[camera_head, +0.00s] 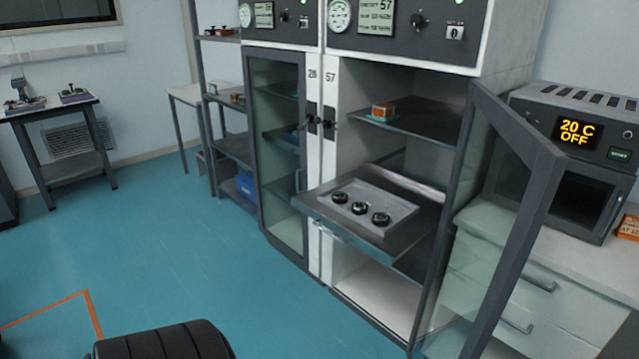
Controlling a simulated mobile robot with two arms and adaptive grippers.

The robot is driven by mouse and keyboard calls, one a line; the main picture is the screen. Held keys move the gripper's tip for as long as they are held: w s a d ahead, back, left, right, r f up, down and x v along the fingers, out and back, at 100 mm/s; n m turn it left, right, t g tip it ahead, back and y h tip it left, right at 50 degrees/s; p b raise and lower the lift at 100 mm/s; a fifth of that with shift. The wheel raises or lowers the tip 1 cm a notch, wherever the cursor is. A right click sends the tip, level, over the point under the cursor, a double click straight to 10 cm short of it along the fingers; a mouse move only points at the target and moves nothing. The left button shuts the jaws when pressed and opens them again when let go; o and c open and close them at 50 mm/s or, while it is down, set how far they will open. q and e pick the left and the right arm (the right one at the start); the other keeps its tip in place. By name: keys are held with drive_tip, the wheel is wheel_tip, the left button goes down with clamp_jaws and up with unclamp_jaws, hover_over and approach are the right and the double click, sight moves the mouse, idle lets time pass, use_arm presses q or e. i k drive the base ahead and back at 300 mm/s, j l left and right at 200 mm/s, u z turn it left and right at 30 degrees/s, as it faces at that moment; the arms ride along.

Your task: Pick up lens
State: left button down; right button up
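Three small dark round pieces with pale centres, which look like lenses, sit in a row on a light grey tray: the left one (340,197), the middle one (359,208) and the right one (381,219). The tray (400,207) lies on a pulled-out dark shelf (335,230) of the open cabinet numbered 57. Neither of my grippers is in view. A black ribbed rounded part at the bottom edge may be part of my own body; I cannot tell which.
The cabinet's glass door (500,215) stands open to the right of the shelf. An orange box (383,111) sits on the shelf above. An oven (575,150) reading 20 C OFF stands on a white counter at right. The blue floor (190,250) in front is clear.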

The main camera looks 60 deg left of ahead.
sight(358, 209)
drive_tip(key=i+j+u, duration=0.2)
drive_tip(key=u, duration=0.25)
drive_tip(key=i+j+u, duration=0.2)
drive_tip(key=j+u, duration=0.2)
drive_tip(key=i+j+u, duration=0.1)
drive_tip(key=i+u, duration=0.15)
drive_tip(key=u, duration=0.2)
drive_tip(key=i+j, duration=0.2)
drive_tip(key=i, duration=0.25)
drive_tip(key=i+j, duration=0.2)
drive_tip(key=i, duration=0.3)
